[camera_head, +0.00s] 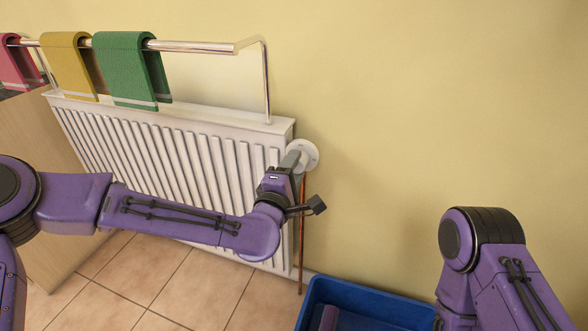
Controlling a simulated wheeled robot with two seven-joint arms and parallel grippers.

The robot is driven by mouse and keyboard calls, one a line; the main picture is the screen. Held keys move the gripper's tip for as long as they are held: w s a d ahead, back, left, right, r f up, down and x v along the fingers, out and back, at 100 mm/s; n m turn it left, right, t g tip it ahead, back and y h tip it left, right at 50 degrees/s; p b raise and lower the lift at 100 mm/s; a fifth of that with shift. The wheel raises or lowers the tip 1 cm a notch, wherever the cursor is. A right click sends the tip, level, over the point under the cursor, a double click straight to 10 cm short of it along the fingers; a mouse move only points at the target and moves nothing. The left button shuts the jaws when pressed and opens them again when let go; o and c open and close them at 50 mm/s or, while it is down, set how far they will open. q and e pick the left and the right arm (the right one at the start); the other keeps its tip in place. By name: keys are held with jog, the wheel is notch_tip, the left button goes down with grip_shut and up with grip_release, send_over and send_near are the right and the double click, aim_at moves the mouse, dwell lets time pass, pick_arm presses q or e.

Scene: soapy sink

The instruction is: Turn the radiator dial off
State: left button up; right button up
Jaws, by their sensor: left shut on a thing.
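The white radiator (195,150) stands against the yellow wall in the left half of the head view. Its round white dial (308,154) sticks out at the radiator's upper right end. My left gripper (291,160) reaches up to the dial and is shut on it. The gripper covers the dial's left part, so its markings and setting cannot be made out. My right arm shows at the lower right, but its gripper is out of view.
A metal rail (200,46) above the radiator carries a green towel (125,68), a yellow towel (68,62) and a pink towel (16,65). A copper pipe (301,235) runs down below the dial. A blue crate (365,297) stands on the tiled floor (190,285).

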pick_arm(q)
jog(key=shift+n, duration=0.3)
dwell(0.4)
jog(key=o, duration=1.1)
jog(key=shift+c, duration=0.2)
jog(key=v, duration=1)
jog(key=shift+s+p, duration=0.3)
jog(key=shift+p, duration=0.1)
jog(key=shift+f, duration=0.15)
